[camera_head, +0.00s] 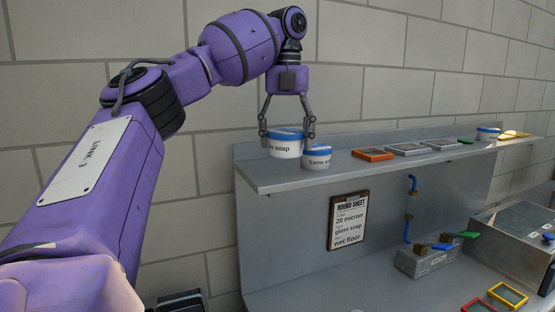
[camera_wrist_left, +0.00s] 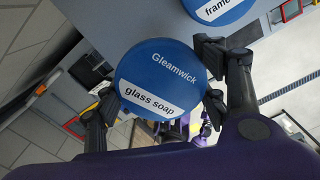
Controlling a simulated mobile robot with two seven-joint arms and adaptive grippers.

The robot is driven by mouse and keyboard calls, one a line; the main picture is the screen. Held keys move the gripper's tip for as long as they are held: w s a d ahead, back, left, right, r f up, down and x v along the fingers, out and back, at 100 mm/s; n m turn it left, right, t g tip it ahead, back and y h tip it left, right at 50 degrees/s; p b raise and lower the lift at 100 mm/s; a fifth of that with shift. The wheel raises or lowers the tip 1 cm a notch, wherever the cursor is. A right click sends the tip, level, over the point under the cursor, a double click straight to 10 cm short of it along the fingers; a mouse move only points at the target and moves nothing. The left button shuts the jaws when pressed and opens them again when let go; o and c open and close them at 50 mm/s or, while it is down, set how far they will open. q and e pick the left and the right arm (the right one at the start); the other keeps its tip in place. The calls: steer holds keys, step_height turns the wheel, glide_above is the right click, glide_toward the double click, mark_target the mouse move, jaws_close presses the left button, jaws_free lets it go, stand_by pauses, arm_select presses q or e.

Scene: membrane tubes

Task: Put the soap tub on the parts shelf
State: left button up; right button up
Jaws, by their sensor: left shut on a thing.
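The soap tub (camera_head: 285,146) is white with a blue lid and stands upright. Its lid (camera_wrist_left: 160,75) reads "Gleamwick glass soap" in the left wrist view. My left gripper (camera_head: 287,135) points down from above and is shut on the tub, one finger on each side. The tub is at the left end of the grey parts shelf (camera_head: 300,179). I cannot tell whether its base touches the shelf. My right gripper is not in view.
A second blue-lidded tub marked "frame" (camera_head: 317,158) is close on the right of the soap tub. An orange-framed screen (camera_head: 372,154) and grey screens (camera_head: 405,149) lie farther right. A clipboard (camera_head: 348,221) hangs below. The shelf's front strip is clear.

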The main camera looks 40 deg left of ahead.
mark_target(278, 154)
arm_select(q)
steer(key=shift+s+a+f, duration=0.25)
steer(key=shift+a+f, duration=0.65)
steer(key=shift+f, duration=0.3)
steer(key=f, duration=0.2)
steer(key=shift+s+f, duration=0.25)
steer(key=shift+f, duration=0.1)
steer(key=shift+w+f, duration=0.15)
steer(key=shift+f, duration=0.05)
steer(key=shift+c, duration=0.6)
steer(key=shift+f, duration=0.15)
steer(key=o, duration=1.5)
steer(key=shift+o, duration=0.2)
steer(key=shift+w+r, duration=0.1)
steer(key=shift+r, duration=0.6)
step_height(278, 154, up, 11)
steer(key=shift+f, duration=0.1)
